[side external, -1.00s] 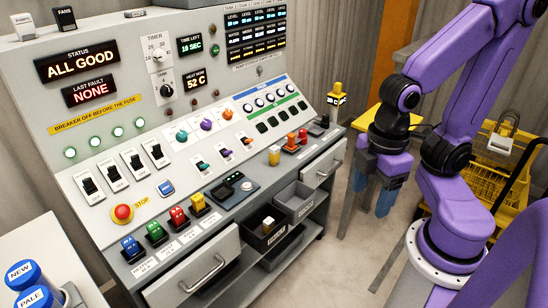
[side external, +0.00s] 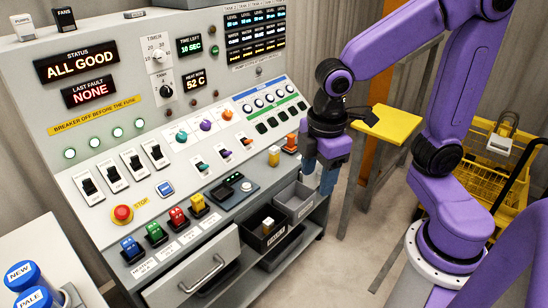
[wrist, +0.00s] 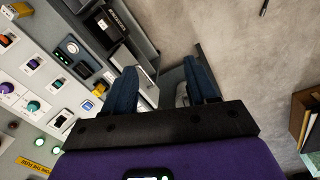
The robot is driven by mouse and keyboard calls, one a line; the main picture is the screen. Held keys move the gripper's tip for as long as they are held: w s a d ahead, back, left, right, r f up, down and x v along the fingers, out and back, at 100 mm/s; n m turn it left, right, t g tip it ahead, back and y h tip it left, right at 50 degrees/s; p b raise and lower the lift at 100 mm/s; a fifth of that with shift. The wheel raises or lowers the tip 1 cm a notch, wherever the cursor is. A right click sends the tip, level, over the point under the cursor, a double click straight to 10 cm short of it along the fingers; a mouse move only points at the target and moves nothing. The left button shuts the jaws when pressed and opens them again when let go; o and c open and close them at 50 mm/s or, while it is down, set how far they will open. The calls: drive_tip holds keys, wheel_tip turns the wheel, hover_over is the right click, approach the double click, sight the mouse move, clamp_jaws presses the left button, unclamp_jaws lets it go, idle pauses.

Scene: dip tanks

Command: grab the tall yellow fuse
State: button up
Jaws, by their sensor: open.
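A yellow fuse-like block (side external: 197,203) stands at the right end of a row of coloured blocks on the console's front ledge. Another upright piece, yellow with a pale part (side external: 273,155), stands farther right on the ledge. I cannot tell for sure which is the tall yellow fuse. My gripper (side external: 319,172) is open, pointing down at the ledge's right end, to the right of both pieces. In the wrist view, its two blue fingers (wrist: 163,80) are spread, with no yellow piece between them.
Blue (side external: 131,249), green (side external: 156,233) and red (side external: 178,217) blocks stand in the row. A black bin (side external: 262,241) holds a small pale-topped piece; a grey bin (side external: 294,203) is beside it. An orange piece (side external: 290,143) stands close left of my gripper. A drawer (side external: 200,275) sticks out.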

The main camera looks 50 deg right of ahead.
drive_tip(key=w+n+h, duration=0.1)
drive_tip(key=w, duration=1.3)
drive_tip(key=w+d+f+n+h, duration=0.15)
drive_tip(key=w+d, duration=0.25)
drive_tip(key=w, duration=0.4)
drive_tip(key=n+h, duration=0.2)
approach(274, 148)
drive_tip(key=shift+g+y, duration=0.25)
drive_tip(key=shift+g, duration=0.15)
drive_tip(key=d+f, duration=0.1)
drive_tip(key=f, duration=0.2)
drive_tip(key=w+d+f, duration=0.1)
drive_tip(key=shift+d+f, duration=0.15)
drive_tip(key=shift+d, duration=0.2)
drive_tip(key=shift+s+a+x, duration=0.1)
drive_tip(key=shift+a+x, duration=0.05)
drive_tip(key=shift+x, duration=1.2)
drive_tip(key=shift+s+a+x, duration=0.1)
drive_tip(key=shift+a+x, duration=0.05)
drive_tip(key=shift+x, duration=1.2)
drive_tip(key=shift+f, duration=0.15)
drive_tip(key=c, duration=1.1)
